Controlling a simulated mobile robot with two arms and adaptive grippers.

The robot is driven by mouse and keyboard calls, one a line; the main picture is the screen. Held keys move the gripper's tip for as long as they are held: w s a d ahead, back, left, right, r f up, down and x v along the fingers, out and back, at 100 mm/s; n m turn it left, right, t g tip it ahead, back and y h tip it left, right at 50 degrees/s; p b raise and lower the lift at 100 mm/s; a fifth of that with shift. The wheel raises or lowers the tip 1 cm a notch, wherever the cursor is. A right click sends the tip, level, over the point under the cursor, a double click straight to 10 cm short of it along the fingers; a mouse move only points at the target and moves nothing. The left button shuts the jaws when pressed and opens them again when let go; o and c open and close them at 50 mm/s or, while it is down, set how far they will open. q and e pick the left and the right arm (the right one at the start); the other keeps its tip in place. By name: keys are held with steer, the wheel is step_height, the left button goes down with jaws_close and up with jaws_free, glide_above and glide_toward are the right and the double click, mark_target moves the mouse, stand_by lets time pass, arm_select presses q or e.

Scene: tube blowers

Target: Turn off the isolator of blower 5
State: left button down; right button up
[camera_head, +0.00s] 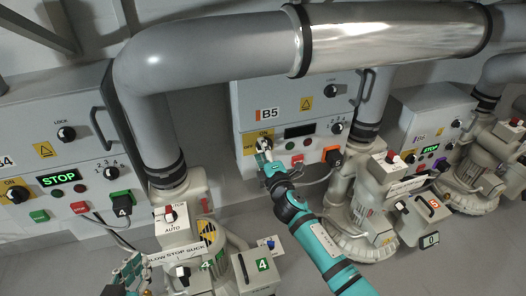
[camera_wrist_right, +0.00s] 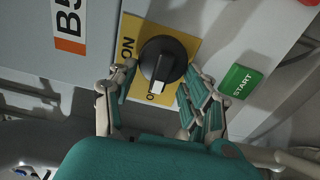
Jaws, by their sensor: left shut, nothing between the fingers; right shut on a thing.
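The blower 5 panel (camera_head: 288,95) is a grey box labelled B5 in the middle of the head view. Its isolator is a black rotary knob (camera_wrist_right: 165,58) on a yellow plate (camera_wrist_right: 185,39) in the right wrist view. The knob's white mark points down beside a partly hidden word starting with O; ON is printed at the left. My right gripper (camera_head: 264,150) is at the isolator, and its fingers close around the knob from both sides in the right wrist view (camera_wrist_right: 158,90). My left gripper (camera_head: 132,270) is shut and empty at the lower left of the head view.
A green START button (camera_wrist_right: 240,81) is right of the knob. The B4 panel (camera_head: 85,95) with a green STOP display stands left, the B6 panel (camera_head: 425,105) right. Large grey pipes and blower 4's valve box (camera_head: 180,226) stand in front. Grey floor shows below.

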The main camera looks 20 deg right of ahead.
steer(key=shift+r, duration=0.1)
steer(key=o, duration=1.1)
steer(key=shift+o, duration=0.2)
steer(key=s, duration=1.2)
steer(key=shift+d, duration=0.25)
